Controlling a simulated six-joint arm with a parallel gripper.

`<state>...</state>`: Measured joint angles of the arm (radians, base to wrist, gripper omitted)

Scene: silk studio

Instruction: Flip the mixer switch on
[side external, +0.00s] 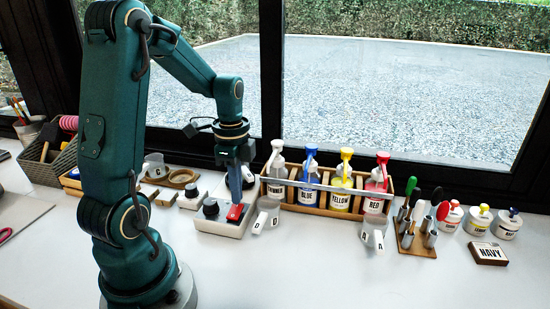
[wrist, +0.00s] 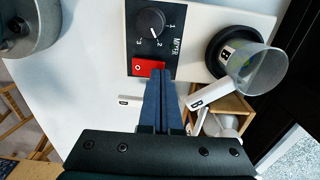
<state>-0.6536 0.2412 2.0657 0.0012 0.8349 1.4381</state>
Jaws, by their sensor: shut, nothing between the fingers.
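The mixer (wrist: 192,17) is a pale box with a black numbered dial (wrist: 151,21) and a red rocker switch (wrist: 146,66). In the side external view the mixer (side external: 223,229) stands on the table, with its red switch (side external: 236,212) at the right end of its top. My gripper (side external: 240,197) points down at the switch, its fingers together and empty. In the wrist view the fingertips (wrist: 160,76) overlap the right part of the switch; I cannot tell whether they touch it.
A wooden rack (side external: 312,207) of labelled bottles stands right of the mixer. A clear cup with a label (side external: 266,215) sits close beside the mixer; a similar one (side external: 373,237) is farther right. A tool stand (side external: 416,245) is beyond. The front of the table is clear.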

